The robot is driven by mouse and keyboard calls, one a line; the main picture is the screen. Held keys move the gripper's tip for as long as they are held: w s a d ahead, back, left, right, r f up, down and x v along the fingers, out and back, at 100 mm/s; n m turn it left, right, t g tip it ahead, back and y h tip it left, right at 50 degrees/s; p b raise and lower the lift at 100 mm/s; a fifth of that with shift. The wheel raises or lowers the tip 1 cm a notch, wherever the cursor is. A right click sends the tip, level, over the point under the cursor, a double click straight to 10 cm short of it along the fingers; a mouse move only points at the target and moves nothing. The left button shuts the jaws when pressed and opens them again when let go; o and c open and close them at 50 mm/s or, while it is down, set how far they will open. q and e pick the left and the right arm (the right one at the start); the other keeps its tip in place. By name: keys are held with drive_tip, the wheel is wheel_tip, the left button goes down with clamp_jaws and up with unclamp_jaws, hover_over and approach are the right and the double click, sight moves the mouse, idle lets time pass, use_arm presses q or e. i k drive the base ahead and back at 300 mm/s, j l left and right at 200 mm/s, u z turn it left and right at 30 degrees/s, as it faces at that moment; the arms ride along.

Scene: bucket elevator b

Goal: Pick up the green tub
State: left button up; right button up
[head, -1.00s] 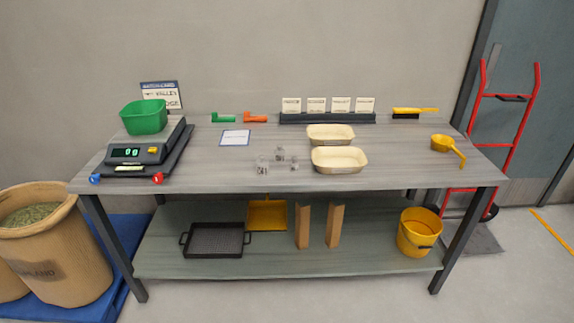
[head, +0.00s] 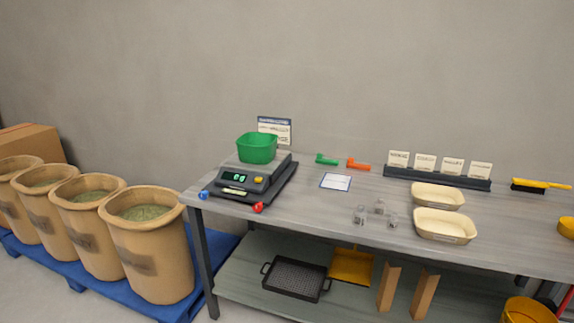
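The green tub (head: 257,148) sits upright on the pan of the black weighing scale (head: 248,188) at the left end of the grey table. It appears empty, though its inside shows only partly. Neither of my grippers shows in the head view.
Two cream trays (head: 445,226) and small clear weights or cups (head: 379,207) stand on the table (head: 300,213) to the right. A green scoop (head: 327,160) and an orange scoop (head: 358,165) lie behind. Several sacks (head: 148,246) of green material stand on a blue pallet (head: 220,247) at left.

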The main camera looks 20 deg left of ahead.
sight(254, 148)
drive_tip(key=i+j, duration=0.15)
drive_tip(key=j, duration=0.15)
drive_tip(key=i+j+z, duration=0.1)
drive_tip(key=j, duration=0.2)
drive_tip(key=i+j, duration=0.15)
drive_tip(key=j, duration=0.15)
drive_tip(key=i+j+z, duration=0.1)
drive_tip(key=j, duration=0.2)
